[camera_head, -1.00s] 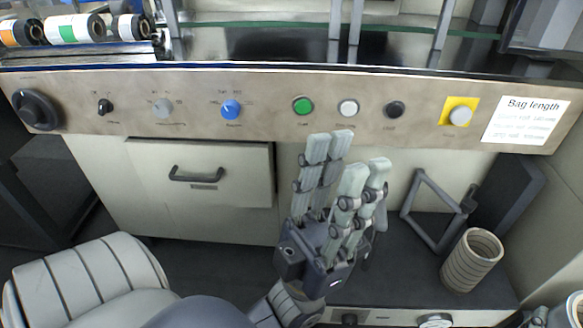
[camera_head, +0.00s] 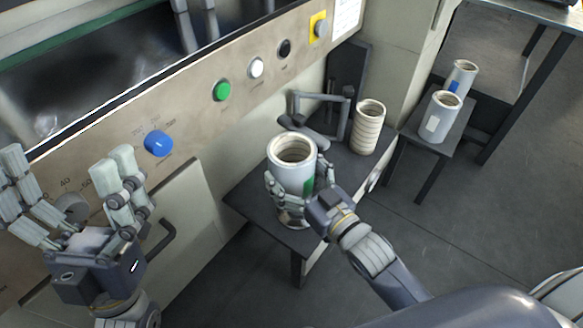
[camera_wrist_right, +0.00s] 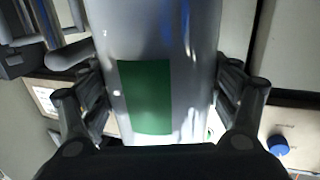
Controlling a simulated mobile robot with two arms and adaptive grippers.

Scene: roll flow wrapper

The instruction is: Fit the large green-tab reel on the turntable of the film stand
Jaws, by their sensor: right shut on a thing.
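The large green-tab reel (camera_head: 290,154) is a grey-white cylinder with an open core at its top. It stands roughly upright over the dark film stand (camera_head: 248,200). My right gripper (camera_head: 303,190) is shut around its lower side. The green tab (camera_wrist_right: 146,97) faces the palm in the right wrist view, with fingers on both sides. A shiny round part (camera_head: 291,219), perhaps the turntable, shows just below the reel. I cannot tell whether the reel touches it. My left gripper (camera_head: 75,185) is open and empty in front of the control panel.
A ribbed cylinder (camera_head: 368,128) and a grey bracket frame (camera_head: 343,118) are on the stand behind the reel. A white-tab reel (camera_head: 440,118) and a blue-tab reel (camera_head: 461,77) stand on a side bench at right. The control panel (camera_head: 190,105) borders the left.

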